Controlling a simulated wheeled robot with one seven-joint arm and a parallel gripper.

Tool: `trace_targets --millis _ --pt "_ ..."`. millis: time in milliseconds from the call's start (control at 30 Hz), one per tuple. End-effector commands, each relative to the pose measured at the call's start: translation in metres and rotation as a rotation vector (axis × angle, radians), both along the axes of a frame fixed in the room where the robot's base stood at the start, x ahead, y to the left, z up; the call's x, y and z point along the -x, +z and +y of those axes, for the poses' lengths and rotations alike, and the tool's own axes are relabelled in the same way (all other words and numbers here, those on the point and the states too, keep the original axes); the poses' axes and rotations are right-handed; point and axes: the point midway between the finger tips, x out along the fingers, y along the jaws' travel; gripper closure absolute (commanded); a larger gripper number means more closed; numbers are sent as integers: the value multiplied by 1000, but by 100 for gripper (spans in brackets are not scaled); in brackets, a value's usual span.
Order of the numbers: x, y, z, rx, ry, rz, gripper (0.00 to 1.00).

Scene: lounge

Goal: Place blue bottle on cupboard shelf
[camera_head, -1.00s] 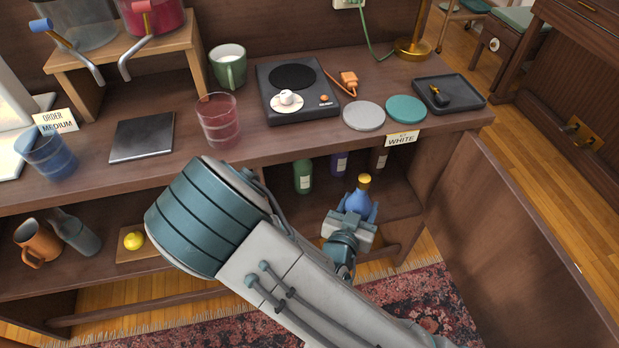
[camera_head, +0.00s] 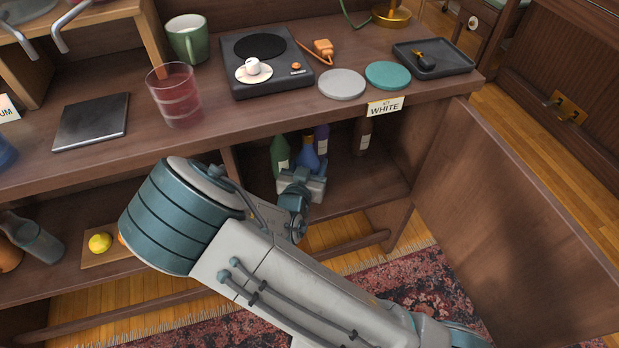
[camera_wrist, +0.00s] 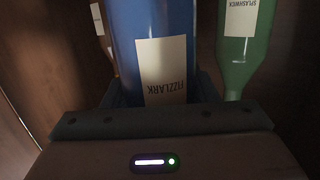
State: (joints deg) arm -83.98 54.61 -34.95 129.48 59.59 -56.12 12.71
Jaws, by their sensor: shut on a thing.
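The blue bottle (camera_head: 308,154) is inside the open cupboard compartment, upright as far as I can see. My gripper (camera_head: 306,172) is shut on it, and the gripper hides its lower part in the head view. In the wrist view the blue bottle (camera_wrist: 152,50) stands between the jaws with a label reading FIZZLARK. The cupboard shelf (camera_head: 345,195) runs under and around it. I cannot tell whether the bottle's base touches the shelf.
A green bottle (camera_head: 280,155) stands close at the left of the blue one. A purple bottle (camera_head: 321,138) and a dark brown bottle (camera_head: 363,137) stand behind and right. The cupboard door (camera_head: 515,215) hangs open at the right. The shelf's right front is clear.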

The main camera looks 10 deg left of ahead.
Motion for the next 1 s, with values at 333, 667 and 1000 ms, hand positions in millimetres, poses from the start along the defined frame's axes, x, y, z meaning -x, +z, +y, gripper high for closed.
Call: trace_targets --millis 333,667,1000 --pt "-7 -21 4 0 -2 -2 91" --pt "-7 -44 4 0 -3 -3 91" --pt "-7 -48 4 0 -3 0 41"
